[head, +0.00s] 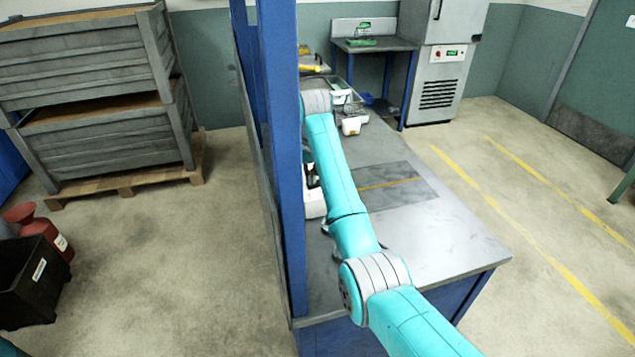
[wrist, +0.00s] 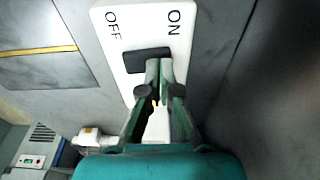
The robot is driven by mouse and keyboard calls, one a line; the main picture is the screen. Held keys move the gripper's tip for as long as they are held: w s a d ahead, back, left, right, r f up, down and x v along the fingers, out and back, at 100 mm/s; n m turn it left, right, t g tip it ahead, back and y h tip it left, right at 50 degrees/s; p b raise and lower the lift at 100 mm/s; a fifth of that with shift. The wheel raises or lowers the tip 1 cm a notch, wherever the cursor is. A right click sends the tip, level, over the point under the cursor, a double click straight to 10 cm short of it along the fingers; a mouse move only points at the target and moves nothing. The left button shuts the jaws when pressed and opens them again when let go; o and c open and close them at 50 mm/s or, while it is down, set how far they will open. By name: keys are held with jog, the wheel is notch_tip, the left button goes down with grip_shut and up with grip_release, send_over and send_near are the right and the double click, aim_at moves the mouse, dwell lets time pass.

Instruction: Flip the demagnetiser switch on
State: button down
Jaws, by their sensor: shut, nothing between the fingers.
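In the wrist view, the demagnetiser's white switch panel (wrist: 185,55) shows large OFF and ON lettering, turned sideways, with OFF at the left and ON at the right. A black rocker switch (wrist: 138,60) sits below the lettering, nearer the OFF side. My gripper (wrist: 160,66) is shut and empty. Its fingertips are at the right end of the black rocker; whether they touch it I cannot tell.
The grey bench (head: 440,235) has bare room at its front right. A blue post (head: 283,160) stands close left of my arm. A small white item (head: 351,126) sits farther back on the bench. Stacked grey crates (head: 90,60) stand at the left.

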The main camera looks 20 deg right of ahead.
jog(key=shift+r, duration=3.35)
